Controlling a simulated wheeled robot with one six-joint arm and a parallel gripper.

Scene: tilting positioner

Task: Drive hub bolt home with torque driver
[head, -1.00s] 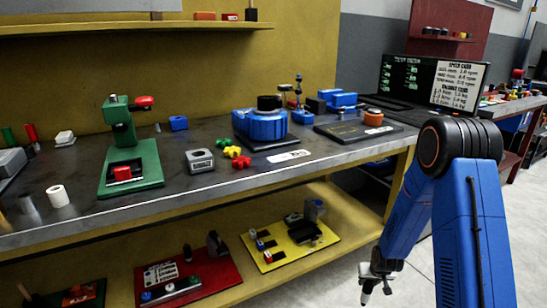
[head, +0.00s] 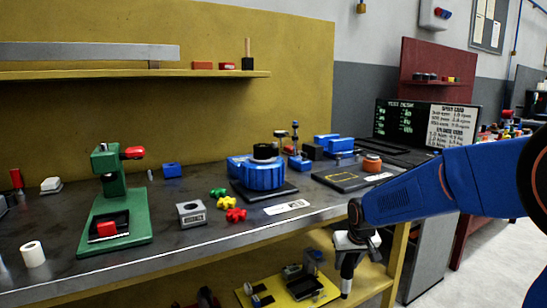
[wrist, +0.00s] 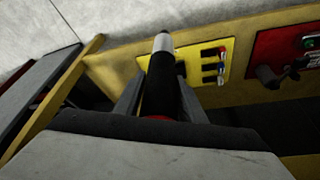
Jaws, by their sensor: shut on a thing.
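My gripper (head: 355,241) is at the bench's front edge, shut on the torque driver (head: 347,275), a black tool with a pale tip that hangs tip-down. In the wrist view the driver (wrist: 163,75) lies between the two grey fingers. The tilting positioner (head: 264,176), a blue round body with a black ring on top, stands on a dark base plate on the bench, left of my gripper and apart from it. The hub bolt cannot be made out at this distance.
The grey bench top (head: 290,228) holds a green press (head: 120,222), a grey block (head: 192,214), yellow, green and red small parts, and a dark flat tray (head: 335,181). A lower shelf bears a yellow board (head: 325,291). A monitor (head: 428,124) stands at the back right.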

